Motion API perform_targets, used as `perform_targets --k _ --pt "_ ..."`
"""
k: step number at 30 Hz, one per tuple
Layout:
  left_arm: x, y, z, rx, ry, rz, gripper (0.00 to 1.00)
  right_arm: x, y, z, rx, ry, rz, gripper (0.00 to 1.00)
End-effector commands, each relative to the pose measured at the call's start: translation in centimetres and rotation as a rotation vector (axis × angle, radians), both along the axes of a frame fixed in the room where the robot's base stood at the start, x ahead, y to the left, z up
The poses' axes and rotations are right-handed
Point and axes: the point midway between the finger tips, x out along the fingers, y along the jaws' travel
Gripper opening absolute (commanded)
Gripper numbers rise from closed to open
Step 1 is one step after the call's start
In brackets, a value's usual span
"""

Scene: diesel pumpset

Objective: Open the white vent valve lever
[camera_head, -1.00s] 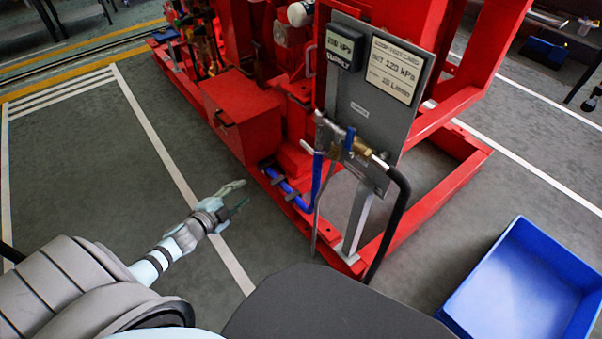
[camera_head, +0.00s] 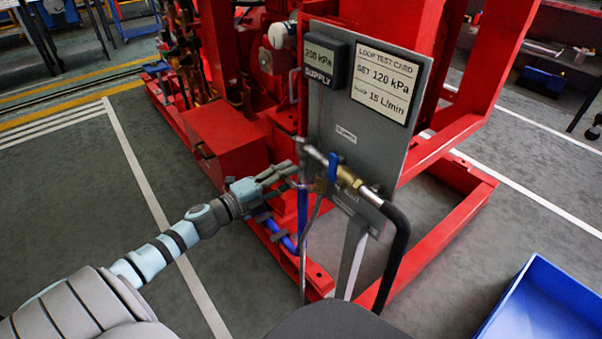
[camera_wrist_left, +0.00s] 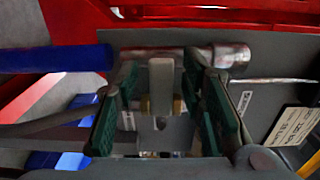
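The white vent valve lever (camera_wrist_left: 161,88) shows in the left wrist view as a pale upright bar in front of a metal pipe (camera_wrist_left: 180,57). My left gripper (camera_wrist_left: 163,76) is open, with its green-padded fingers on either side of the lever and a gap on each side. In the head view, my left gripper (camera_head: 286,172) is at the left edge of the grey panel (camera_head: 345,135), by the pipework. The fingers hide most of the lever there. My right gripper is not in view.
A blue-handled valve (camera_head: 332,166) and brass fitting (camera_head: 349,178) sit just right of the gripper. A blue hose (camera_head: 302,215) and black hose (camera_head: 398,250) hang below. A red pump frame (camera_head: 225,135) stands behind. A blue bin (camera_head: 545,305) is at lower right.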

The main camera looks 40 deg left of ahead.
Motion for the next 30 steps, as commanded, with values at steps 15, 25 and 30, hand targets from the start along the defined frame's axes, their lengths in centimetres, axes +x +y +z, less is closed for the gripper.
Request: perform_targets --k 15,25,30 --pt "0.18 -0.19 -0.02 -0.001 0.000 -0.003 0.00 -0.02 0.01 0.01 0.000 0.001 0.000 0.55" --pt "0.12 -0.11 -0.06 -0.007 0.003 -0.001 0.00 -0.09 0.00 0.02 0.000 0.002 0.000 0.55" --pt "0.10 -0.07 -0.28 -0.044 0.014 0.001 0.00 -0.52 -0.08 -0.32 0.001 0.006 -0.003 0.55"
